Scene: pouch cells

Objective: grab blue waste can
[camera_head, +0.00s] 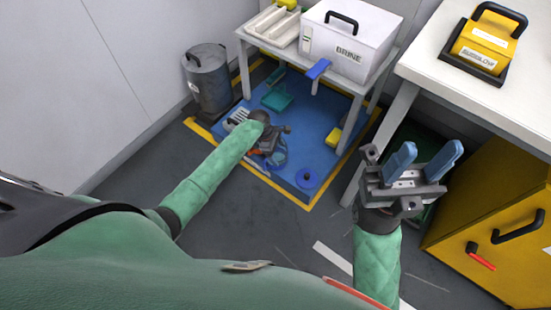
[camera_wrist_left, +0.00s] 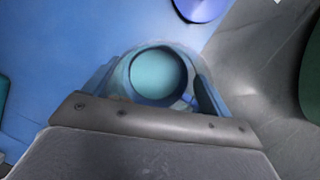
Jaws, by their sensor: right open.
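The blue waste can appears in the left wrist view (camera_wrist_left: 158,76) as a round, pale teal opening inside a blue-grey rim. It stands on the blue mat. My left gripper (camera_head: 272,152) is low over the mat in the head view, where it mostly hides the can. In the left wrist view its blue fingers lie on either side of the can, close to its wall. I cannot tell if they press on it. My right gripper (camera_head: 427,160) is open and empty, raised at the right with its blue fingers apart.
A blue round lid-like disc (camera_head: 307,178) lies on the mat near its front corner. A teal dustpan (camera_head: 277,97) lies further back. A white table (camera_head: 246,42) with a BRINE box (camera_head: 350,38) stands over the mat. A grey bin (camera_head: 208,80) stands left, a yellow cabinet (camera_head: 500,215) right.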

